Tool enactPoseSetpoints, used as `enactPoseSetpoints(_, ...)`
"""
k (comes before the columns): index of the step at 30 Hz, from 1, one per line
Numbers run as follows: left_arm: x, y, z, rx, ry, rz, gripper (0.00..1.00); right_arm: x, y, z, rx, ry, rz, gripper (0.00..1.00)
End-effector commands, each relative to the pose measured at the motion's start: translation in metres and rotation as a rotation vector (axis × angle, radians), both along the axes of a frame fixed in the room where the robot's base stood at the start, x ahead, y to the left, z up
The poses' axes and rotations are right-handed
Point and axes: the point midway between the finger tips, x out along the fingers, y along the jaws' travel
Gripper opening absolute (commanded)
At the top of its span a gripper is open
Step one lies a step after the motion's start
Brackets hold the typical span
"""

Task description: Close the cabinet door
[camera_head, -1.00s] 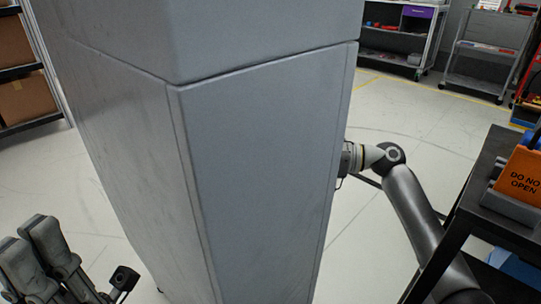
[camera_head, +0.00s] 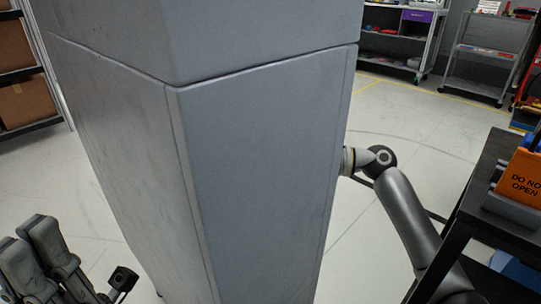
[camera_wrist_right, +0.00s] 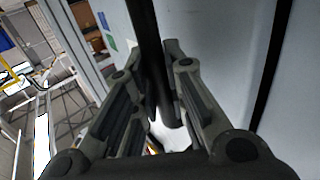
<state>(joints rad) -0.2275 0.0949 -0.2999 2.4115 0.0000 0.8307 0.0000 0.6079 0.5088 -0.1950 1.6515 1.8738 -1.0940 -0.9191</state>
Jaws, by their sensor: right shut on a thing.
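The tall grey cabinet (camera_head: 110,140) fills the middle of the head view. A flat grey panel (camera_head: 262,170) faces right below a seam. My right arm reaches behind its right edge, so the right gripper is hidden there. In the right wrist view my right gripper (camera_wrist_right: 152,75) has its fingers on both sides of a dark upright strip (camera_wrist_right: 149,35) beside a pale panel (camera_wrist_right: 215,50) and is shut on it. I cannot tell if the strip is a door edge or a handle. My left gripper (camera_head: 38,250) is at the lower left, apart from the cabinet; its opening is unclear.
A black table (camera_head: 478,205) with an orange sign (camera_head: 524,178) stands at the right, close to my right arm. A shelf with cardboard boxes (camera_head: 22,100) is at the far left. Carts (camera_head: 490,55) stand at the back right. Pale floor (camera_head: 400,115) is clear between.

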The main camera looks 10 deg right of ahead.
Motion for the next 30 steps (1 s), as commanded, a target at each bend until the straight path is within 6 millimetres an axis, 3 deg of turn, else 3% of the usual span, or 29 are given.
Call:
enactPoseSetpoints(7, -0.001, 0.0, 0.0, -0.001, 0.006, 0.0, 0.0, -0.021, 0.024, -0.001, -0.001, 0.001, 0.006, 0.0)
enactPoseSetpoints(17, 0.0, 0.0, -0.003, -0.004, 0.019, 0.0, 0.0, -0.026, 0.028, -0.001, 0.0, 0.003, 0.014, 0.0)
enactPoseSetpoints(18, 0.0, 0.001, -0.003, -0.005, 0.018, 0.0, 0.0, -0.026, 0.029, -0.002, -0.001, 0.003, 0.015, 0.17)
enactPoseSetpoints(20, 0.0, 0.001, -0.003, -0.007, 0.019, 0.001, 0.0, -0.026, 0.029, -0.002, -0.001, 0.003, 0.015, 0.22)
enactPoseSetpoints(30, 0.0, 0.001, -0.002, -0.01, 0.012, 0.002, 0.0, -0.027, 0.02, -0.001, 0.0, 0.002, 0.008, 0.22)
